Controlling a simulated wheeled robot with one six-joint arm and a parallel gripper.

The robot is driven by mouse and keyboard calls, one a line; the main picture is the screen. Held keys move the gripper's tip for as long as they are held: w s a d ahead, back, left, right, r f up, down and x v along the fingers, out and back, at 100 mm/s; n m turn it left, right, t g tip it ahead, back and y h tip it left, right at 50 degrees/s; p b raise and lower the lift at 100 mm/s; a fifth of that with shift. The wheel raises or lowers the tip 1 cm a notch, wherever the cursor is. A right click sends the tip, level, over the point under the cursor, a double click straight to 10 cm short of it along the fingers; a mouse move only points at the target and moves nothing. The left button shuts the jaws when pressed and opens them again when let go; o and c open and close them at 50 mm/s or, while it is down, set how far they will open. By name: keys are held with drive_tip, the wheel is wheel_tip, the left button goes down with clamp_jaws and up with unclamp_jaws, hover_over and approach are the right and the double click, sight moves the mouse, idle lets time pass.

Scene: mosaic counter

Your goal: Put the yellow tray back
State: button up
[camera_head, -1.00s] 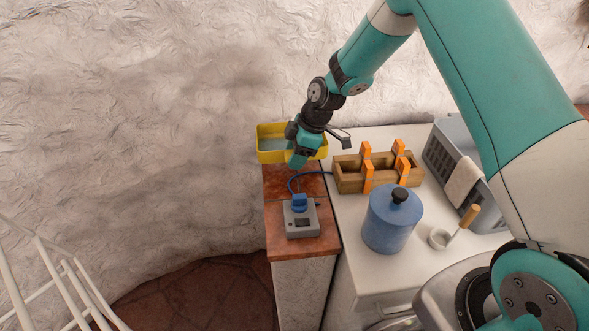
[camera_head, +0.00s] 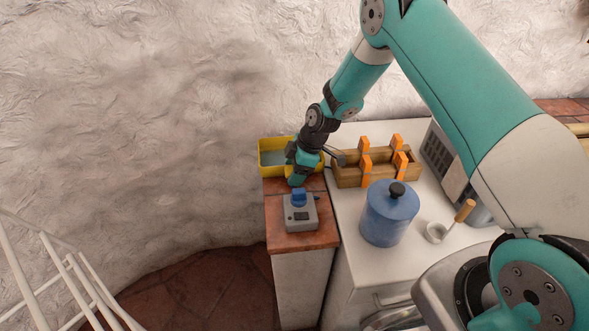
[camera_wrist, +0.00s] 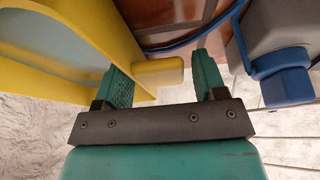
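The fingers are apart, with a gap between the tab and the right finger. The left finger is close to the tray wall; whether it touches I cannot tell.
A grey device (camera_head: 300,215) with a blue plug (camera_head: 299,197) and cable is just in front of my gripper. A white rack is lower left.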

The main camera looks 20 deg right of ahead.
drive_tip(key=shift+o, duration=0.2)
drive_tip(key=shift+r, duration=0.2)
drive_tip(key=w+b+v, duration=0.1)
drive_tip(key=b+v, duration=0.2)
drive_tip(key=v, duration=0.8)
drive_tip(key=s+a+r+m, duration=0.2)
drive_tip(key=s+a+r, duration=0.1)
drive_tip(key=s+r, duration=0.35)
drive_tip(key=s+a+r+m, duration=0.2)
drive_tip(key=s+a+r, duration=0.1)
drive_tip(key=s+r, duration=0.35)
drive_tip(key=s+a+r+m, duration=0.1)
drive_tip(key=s+r+m, duration=0.1)
drive_tip(key=s, duration=0.7)
drive_tip(key=s+a+r+m+g, duration=0.1)
drive_tip(key=s+r+m, duration=0.1)
drive_tip(key=s, duration=0.8)
drive_tip(key=shift+r+m, duration=0.4)
drive_tip(key=shift+r, duration=0.25)
